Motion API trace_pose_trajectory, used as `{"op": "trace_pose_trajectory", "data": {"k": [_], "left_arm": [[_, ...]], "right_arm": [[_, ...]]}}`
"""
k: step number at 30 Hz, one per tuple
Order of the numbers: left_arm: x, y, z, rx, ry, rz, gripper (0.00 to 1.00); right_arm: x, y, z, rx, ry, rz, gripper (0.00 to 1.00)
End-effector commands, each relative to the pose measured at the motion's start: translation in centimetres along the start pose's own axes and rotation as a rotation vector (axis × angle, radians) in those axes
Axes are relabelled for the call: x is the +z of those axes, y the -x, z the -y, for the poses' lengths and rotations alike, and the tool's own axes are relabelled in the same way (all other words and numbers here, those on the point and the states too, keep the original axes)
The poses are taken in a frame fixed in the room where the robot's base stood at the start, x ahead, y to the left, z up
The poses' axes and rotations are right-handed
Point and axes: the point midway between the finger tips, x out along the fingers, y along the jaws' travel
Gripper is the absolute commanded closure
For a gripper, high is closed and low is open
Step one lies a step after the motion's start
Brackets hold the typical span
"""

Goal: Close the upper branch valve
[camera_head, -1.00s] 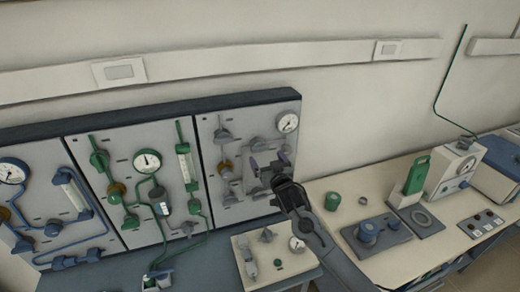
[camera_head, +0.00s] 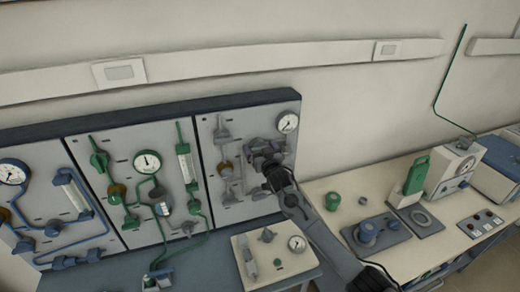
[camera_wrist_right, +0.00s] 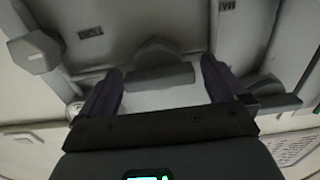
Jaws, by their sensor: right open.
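The upper branch valve is on the grey right-hand panel (camera_head: 205,150). In the head view my right gripper (camera_head: 260,156) is in front of that valve and hides most of it. In the right wrist view a grey rounded valve handle (camera_wrist_right: 160,76) lies crosswise between the two dark fingers of my right gripper (camera_wrist_right: 161,80). The fingers are apart, with a gap to the handle on each side. I cannot tell how far the handle is turned. My left gripper is not in view.
A round gauge (camera_head: 288,122) sits just above and right of my right gripper. Other grey valves (camera_head: 222,131) are on the panel to the left. A small board with a gauge (camera_head: 297,243) lies below. Green-piped (camera_head: 147,161) and blue-piped (camera_head: 12,172) panels are further left.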

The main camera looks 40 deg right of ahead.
Motion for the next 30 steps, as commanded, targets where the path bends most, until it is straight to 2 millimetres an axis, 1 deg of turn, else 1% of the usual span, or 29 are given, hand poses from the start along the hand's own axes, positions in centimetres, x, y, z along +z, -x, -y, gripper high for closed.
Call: {"op": "trace_pose_trajectory", "data": {"k": [1, 2, 3, 11, 17, 22, 26, 30], "left_arm": [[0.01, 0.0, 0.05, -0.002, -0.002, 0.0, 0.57], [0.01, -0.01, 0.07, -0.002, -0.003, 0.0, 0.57], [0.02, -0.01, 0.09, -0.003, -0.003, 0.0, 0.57], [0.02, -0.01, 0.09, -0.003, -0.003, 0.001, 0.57], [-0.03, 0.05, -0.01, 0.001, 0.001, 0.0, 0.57], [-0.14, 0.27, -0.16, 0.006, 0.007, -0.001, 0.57], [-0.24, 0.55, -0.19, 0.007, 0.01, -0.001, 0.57], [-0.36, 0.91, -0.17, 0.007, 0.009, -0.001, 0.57]], "right_arm": [[0.01, 0.01, 0.01, 0.0, 0.0, 0.0, 0.02], [0.01, 0.01, 0.01, 0.0, 0.0, 0.0, 0.07], [0.01, 0.02, 0.0, 0.0, 0.0, 0.0, 0.13], [0.01, 0.02, 0.0, 0.0, 0.0, 0.0, 0.53], [-0.01, 0.03, 0.01, 0.0, 0.01, 0.0, 0.53], [-0.06, 0.03, 0.03, 0.0, 0.058, 0.0, 0.53], [-0.11, 0.02, 0.05, 0.0, 0.13, 0.0, 0.53], [-0.14, 0.02, 0.11, 0.0, 0.24, 0.0, 0.53]]}}
